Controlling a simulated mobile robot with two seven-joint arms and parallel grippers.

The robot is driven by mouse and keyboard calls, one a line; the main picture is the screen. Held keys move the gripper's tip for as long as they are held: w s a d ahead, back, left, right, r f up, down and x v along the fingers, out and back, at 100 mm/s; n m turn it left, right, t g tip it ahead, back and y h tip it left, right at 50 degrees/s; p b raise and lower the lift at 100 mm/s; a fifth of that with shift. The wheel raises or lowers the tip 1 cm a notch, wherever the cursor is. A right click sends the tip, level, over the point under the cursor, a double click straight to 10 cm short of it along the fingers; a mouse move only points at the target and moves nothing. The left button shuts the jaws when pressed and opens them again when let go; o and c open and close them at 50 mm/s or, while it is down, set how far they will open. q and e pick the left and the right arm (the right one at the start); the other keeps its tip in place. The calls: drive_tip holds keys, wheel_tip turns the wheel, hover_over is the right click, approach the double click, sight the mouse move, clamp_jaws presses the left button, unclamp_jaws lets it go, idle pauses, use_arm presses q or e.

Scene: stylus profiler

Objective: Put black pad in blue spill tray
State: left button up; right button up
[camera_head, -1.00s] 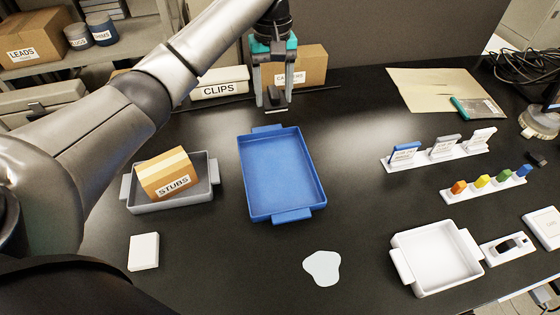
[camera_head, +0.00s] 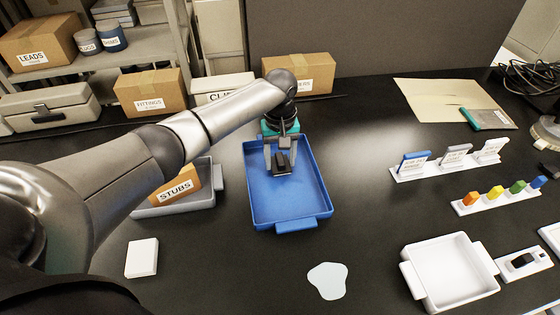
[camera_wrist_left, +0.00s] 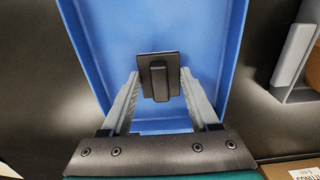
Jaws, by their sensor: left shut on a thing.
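The black pad (camera_head: 282,167) is a small dark block with a raised grip on a flat square base. It also shows in the left wrist view (camera_wrist_left: 159,80), between the fingers. My left gripper (camera_head: 281,158) is shut on it and holds it over the blue spill tray (camera_head: 301,212). The tray also shows in the left wrist view (camera_wrist_left: 110,30), beneath the pad. I cannot tell whether the pad touches the tray floor. My right gripper is not in view.
A grey tray (camera_head: 208,194) with a STUBS box (camera_head: 176,190) stands left of the blue tray, partly behind my left arm. A white tray (camera_head: 450,272) stands at front right. A pale puddle (camera_head: 327,281) lies in front of the blue tray. Labelled boxes stand at the back.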

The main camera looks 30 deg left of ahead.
sight(280, 158)
use_arm(q)
drive_tip(key=shift+f, duration=0.25)
drive_tip(key=shift+f, duration=0.15)
drive_tip(key=o, duration=1.3)
wheel_tip(280, 158, up, 12)
drive_tip(key=shift+r+p, duration=0.2)
drive_tip(key=shift+p, duration=0.75)
